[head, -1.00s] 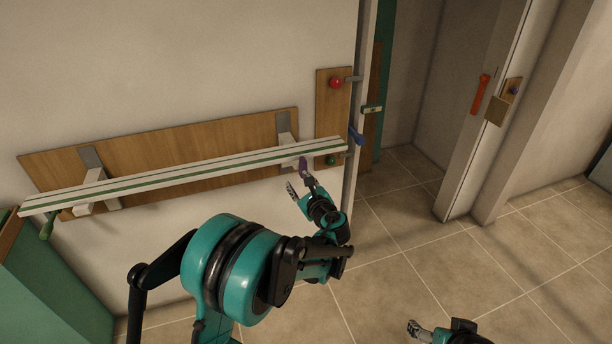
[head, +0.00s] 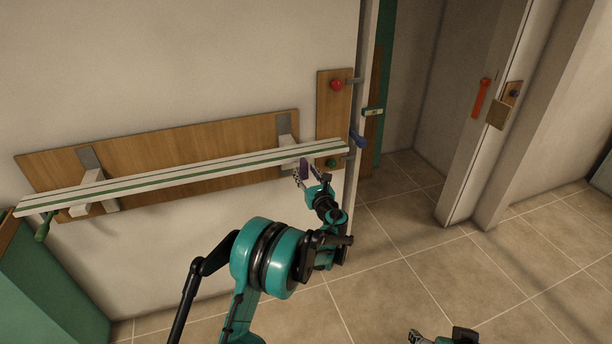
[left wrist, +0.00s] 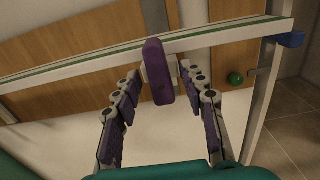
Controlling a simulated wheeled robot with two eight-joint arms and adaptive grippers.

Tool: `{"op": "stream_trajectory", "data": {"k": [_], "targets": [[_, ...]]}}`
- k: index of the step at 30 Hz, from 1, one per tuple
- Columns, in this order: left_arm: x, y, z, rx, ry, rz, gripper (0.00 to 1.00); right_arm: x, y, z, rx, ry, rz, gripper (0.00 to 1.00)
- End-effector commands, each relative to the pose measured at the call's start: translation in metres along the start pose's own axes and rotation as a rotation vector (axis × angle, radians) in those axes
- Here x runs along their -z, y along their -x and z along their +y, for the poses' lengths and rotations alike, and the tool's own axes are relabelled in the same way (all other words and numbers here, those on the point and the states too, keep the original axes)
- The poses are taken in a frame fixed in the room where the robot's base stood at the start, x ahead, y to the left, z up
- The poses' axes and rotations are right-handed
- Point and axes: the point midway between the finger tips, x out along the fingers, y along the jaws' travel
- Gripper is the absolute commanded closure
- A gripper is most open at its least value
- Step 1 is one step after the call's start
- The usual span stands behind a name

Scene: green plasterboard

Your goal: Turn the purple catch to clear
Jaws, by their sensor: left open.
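The purple catch (head: 304,168) hangs at the front of the white and green rail (head: 190,174), near the rail's right bracket. In the left wrist view the purple catch (left wrist: 158,71) stands nearly upright, slightly tilted, between the two fingers. My left gripper (head: 308,179) is open around the catch, with one finger on each side. In the left wrist view my left gripper (left wrist: 162,88) shows clear gaps between its fingers and the catch. My right gripper (head: 414,335) is at the bottom edge, mostly cut off, and I cannot tell its opening.
An orange handle (head: 481,98) is farther right. The tiled floor (head: 400,240) is clear.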

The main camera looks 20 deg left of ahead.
Motion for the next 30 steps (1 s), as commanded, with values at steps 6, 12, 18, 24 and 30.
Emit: {"op": "stream_trajectory", "data": {"k": [6,12,18,24,30], "targets": [[-0.0004,-0.0005,0.0000,0.000,0.001,0.000,0.58,0.0001,0.0002,0.0000,0.000,0.000,0.000,0.21],[-0.0004,-0.0004,0.0000,0.000,0.001,0.000,1.00,0.0001,0.0002,0.0000,0.000,0.000,0.000,0.21],[-0.0003,-0.0003,0.0001,0.000,0.004,0.000,1.00,0.0000,0.0001,0.0000,0.000,0.000,0.000,0.21],[-0.0001,-0.0004,0.0004,0.000,0.047,0.000,1.00,-0.0004,-0.0006,0.0000,0.000,0.000,0.000,0.21],[0.0003,-0.0005,0.0011,-0.001,0.161,0.000,1.00,-0.0016,-0.0022,0.0000,0.000,0.000,0.000,0.21]]}}
